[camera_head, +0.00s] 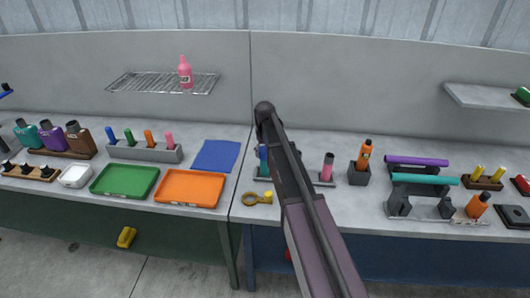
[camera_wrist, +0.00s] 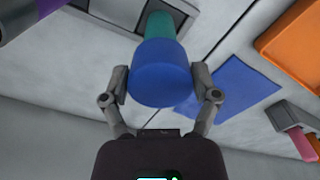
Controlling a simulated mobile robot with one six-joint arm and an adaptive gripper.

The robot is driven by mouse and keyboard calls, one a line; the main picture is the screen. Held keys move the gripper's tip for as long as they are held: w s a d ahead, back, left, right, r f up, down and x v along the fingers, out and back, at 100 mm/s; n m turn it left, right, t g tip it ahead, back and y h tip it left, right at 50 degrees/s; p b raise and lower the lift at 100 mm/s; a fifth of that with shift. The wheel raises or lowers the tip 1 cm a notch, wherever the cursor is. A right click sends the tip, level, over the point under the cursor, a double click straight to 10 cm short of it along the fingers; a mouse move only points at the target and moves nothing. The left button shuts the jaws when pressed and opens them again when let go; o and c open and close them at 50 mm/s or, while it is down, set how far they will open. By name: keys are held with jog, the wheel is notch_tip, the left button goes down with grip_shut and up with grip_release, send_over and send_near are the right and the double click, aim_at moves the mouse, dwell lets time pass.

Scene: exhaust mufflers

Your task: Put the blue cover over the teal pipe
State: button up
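The blue cover (camera_wrist: 160,75) is a wide cylinder between the two fingers of my gripper (camera_wrist: 161,84) in the wrist view, and the fingers appear to press on its sides. The teal pipe (camera_wrist: 160,25) shows just beyond the cover, in line with it and narrower. How far the cover encloses the pipe I cannot tell. In the head view, the blue cover (camera_head: 263,151) shows above teal at the middle of the bench, partly hidden by my arm. My gripper is hidden there. Another teal cylinder (camera_head: 425,179) lies level on a rack at the right.
A pink cylinder (camera_head: 327,160) stands right of my arm, then an orange bottle (camera_head: 365,152) in a grey holder. A yellow-and-brass ring tool (camera_head: 257,198) lies in front. A blue cloth (camera_head: 216,155), orange tray (camera_head: 190,188) and green tray (camera_head: 125,180) lie left.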

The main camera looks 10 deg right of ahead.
jog(key=shift+o, duration=0.8)
jog(key=shift+r, duration=0.2)
